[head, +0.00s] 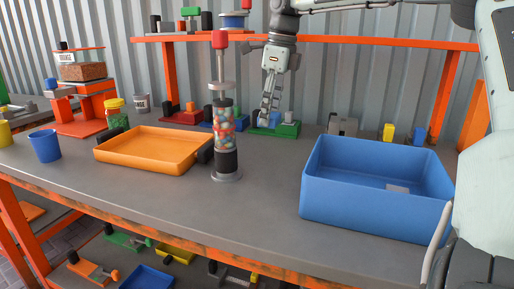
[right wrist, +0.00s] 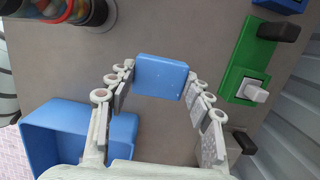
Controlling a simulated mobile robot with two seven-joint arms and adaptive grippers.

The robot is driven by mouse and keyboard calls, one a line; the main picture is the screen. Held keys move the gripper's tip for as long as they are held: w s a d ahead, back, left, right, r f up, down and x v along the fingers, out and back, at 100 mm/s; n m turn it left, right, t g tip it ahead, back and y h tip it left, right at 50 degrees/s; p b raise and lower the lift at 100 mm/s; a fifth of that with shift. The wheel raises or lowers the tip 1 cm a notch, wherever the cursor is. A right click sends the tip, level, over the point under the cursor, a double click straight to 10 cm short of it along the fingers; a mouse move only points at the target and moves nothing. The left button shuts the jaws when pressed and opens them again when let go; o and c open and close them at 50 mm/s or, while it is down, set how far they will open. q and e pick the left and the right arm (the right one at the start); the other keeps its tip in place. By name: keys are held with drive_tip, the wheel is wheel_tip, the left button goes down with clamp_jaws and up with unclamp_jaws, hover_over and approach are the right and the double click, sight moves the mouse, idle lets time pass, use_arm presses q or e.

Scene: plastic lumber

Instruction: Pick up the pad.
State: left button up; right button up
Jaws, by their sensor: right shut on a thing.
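The pad (right wrist: 161,77) is a small blue block with rounded edges in the right wrist view. My right gripper (right wrist: 160,80) has one finger on each side of it and is shut on it. In the head view my right gripper (head: 268,112) points down over the back of the grey bench, behind the clear dispenser tube. The pad cannot be made out clearly there. How high the pad is above the bench I cannot tell. My left gripper is not in view.
A large blue bin (head: 375,214) stands at the right of the bench (head: 255,215). An orange tray (head: 150,150) lies at the left. The tube of coloured balls (head: 224,125) stands upright between them. A green fixture (right wrist: 246,62) is close to the right gripper.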

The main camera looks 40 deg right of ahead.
sight(267, 157)
wheel_tip(267, 157, down, 9)
drive_tip(key=shift+r, duration=0.1)
idle(0.4)
